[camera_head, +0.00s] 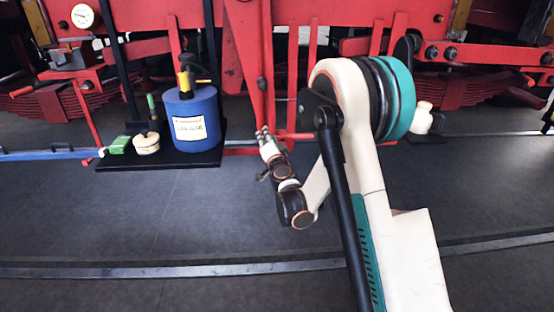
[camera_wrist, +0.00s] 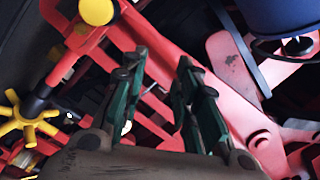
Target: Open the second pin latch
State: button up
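I cannot tell for certain which part is the second pin latch. In the wrist view, a red block with a round yellow knob (camera_wrist: 97,10) is at the upper left. A yellow star-shaped handle (camera_wrist: 30,122) on a dark shaft is below it at the left. My gripper (camera_wrist: 158,66) has its two green-and-dark fingers apart, with nothing visibly clamped between them. A red diagonal bar (camera_wrist: 165,48) passes behind the fingertips. In the head view, my gripper (camera_head: 264,136) is at the foot of a red upright post (camera_head: 255,75), its fingertips too small to judge contact.
A blue cylinder (camera_head: 191,130) with a yellow-and-black top stands on a black platform (camera_head: 165,160) left of my gripper, beside a green block (camera_head: 119,145) and a cream round piece (camera_head: 147,144). Red frame beams (camera_head: 330,10) run above. The grey floor (camera_head: 150,220) in front is clear.

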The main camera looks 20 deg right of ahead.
jog(key=w+d+f+m+h, duration=0.1)
jog(key=d+f+m+h, duration=0.3)
jog(key=f, duration=0.6)
jog(key=x, duration=0.7)
jog(key=shift+d+f+g+y, duration=0.2)
jog(key=shift+f+g+y, duration=0.1)
jog(key=shift+y, duration=0.1)
jog(key=shift+r, duration=0.1)
grip_shut()
jog(key=shift+a, duration=0.15)
dwell(0.3)
